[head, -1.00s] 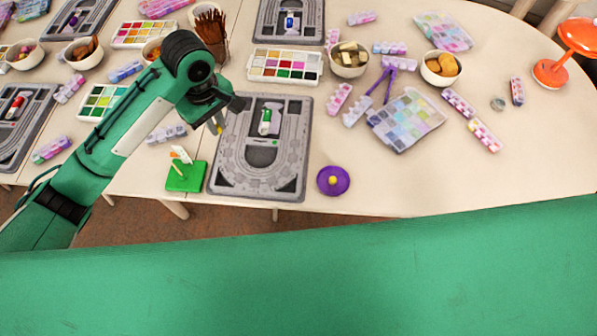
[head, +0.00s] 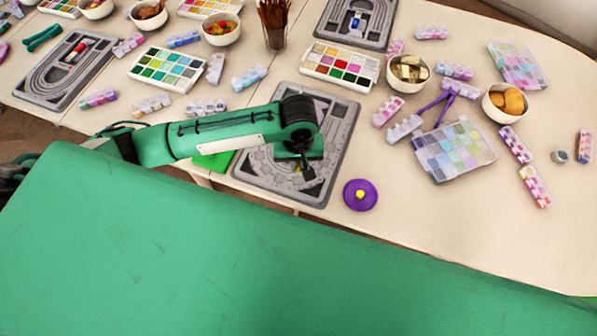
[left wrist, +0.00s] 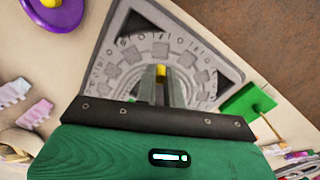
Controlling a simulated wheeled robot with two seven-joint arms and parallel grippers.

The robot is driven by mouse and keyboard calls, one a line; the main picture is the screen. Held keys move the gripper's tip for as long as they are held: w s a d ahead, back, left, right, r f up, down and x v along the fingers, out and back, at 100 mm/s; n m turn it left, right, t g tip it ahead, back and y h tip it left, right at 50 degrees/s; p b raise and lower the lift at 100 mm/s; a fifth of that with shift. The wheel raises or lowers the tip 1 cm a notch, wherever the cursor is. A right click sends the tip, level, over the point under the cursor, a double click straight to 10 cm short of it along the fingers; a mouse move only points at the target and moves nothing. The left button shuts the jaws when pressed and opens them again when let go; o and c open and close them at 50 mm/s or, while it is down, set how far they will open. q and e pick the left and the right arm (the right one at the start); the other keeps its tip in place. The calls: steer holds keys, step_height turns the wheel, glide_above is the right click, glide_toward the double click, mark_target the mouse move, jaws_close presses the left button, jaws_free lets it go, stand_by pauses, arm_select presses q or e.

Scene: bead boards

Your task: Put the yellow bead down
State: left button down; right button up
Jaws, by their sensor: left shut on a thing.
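My left gripper (head: 308,180) is over the near part of the grey bead board (head: 338,150). In the left wrist view the gripper (left wrist: 161,84) is shut on a small yellow bead (left wrist: 161,70), which shows at its fingertips. The grooved, U-shaped end of the board (left wrist: 118,22) lies behind the fingertips. I cannot tell whether the bead touches the board. My arm hides much of the board's middle in the head view. My right gripper is not in view.
A purple disc (head: 352,203) with a yellow knob stands right of the board. A green block (head: 214,162), partly behind my arm, is at its left; its peg shows in the left wrist view. A paint box (head: 343,84) lies beyond. The table's front right is clear.

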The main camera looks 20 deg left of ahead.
mark_target(298, 180)
arm_select(q)
steer(key=shift+f, duration=0.85)
step_height(298, 180, down, 4)
steer(key=shift+f, duration=0.15)
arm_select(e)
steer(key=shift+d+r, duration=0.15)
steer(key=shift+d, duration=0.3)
arm_select(q)
steer(key=shift+f, duration=0.15)
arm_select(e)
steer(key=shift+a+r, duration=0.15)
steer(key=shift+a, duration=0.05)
arm_select(q)
steer(key=c, duration=1.5)
jaws_free()
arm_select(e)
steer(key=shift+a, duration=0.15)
arm_select(q)
step_height(298, 180, up, 12)
steer(key=shift+r+b, duration=0.2)
steer(key=shift+b, duration=0.1)
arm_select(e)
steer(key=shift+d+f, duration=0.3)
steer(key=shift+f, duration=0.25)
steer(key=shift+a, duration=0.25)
